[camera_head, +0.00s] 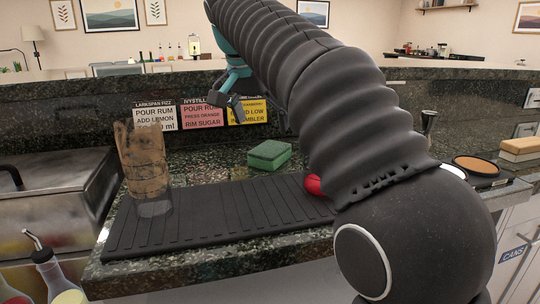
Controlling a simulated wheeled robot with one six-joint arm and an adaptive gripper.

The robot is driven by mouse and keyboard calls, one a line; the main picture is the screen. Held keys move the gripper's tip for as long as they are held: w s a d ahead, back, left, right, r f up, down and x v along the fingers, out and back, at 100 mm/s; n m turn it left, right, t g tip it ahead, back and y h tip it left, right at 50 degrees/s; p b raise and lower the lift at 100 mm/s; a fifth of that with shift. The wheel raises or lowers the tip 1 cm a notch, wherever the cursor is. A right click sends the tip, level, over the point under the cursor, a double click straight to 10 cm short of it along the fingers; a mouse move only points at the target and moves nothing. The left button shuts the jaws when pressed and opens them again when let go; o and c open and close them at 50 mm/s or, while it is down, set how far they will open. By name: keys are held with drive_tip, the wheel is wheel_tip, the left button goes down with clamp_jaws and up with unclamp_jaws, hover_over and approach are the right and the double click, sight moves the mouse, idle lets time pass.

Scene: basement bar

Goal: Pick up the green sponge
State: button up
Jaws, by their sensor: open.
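A green sponge (270,154) lies on the dark speckled counter, behind the black ribbed mat (215,215) and right of the middle of it. It looks like a small block with a lighter green top and a darker side. My gripper (226,102) hangs above and to the left of the sponge, in front of the recipe cards. It is open, with nothing seen between its fingers. My dark arm covers the counter just right of the sponge.
A red object (313,184) shows partly behind my arm. Recipe cards (203,115) lean at the back wall. Bottles (50,270) stand front left.

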sight(269, 149)
drive_tip(key=shift+b+x, duration=0.8)
drive_tip(key=shift+x, duration=2.9)
drive_tip(key=shift+s, duration=0.2)
drive_tip(key=shift+f, duration=0.3)
drive_tip(key=c, duration=0.8)
drive_tip(key=shift+c, duration=0.3)
